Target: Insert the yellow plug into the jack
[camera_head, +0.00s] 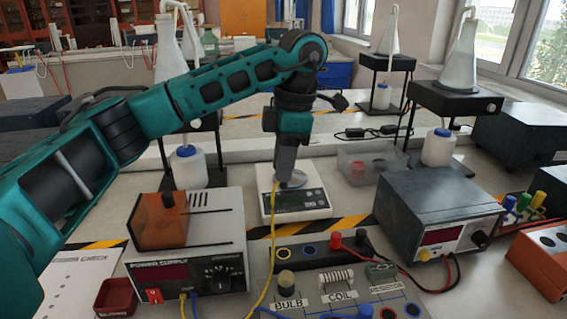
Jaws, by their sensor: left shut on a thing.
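My left gripper (287,181) is in the middle of the view, pointing down over the white digital scale (318,196). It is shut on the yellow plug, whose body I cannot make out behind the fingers. A yellow cable (271,240) runs from the fingertips down to the front edge of the view. A black strip (262,256) in front of the scale has a yellow-ringed jack (283,253) beside a blue-ringed one (309,250). The gripper is behind and above this strip, apart from the jacks. My right gripper is not in view.
A power supply (187,275) stands left of the strip and a dark-topped meter box (437,215) right. A circuit board (345,298) with bulb, coil and resistor lies in front. Standing plugs (522,203) are at far right. White bottles (187,167) and flask stands are behind.

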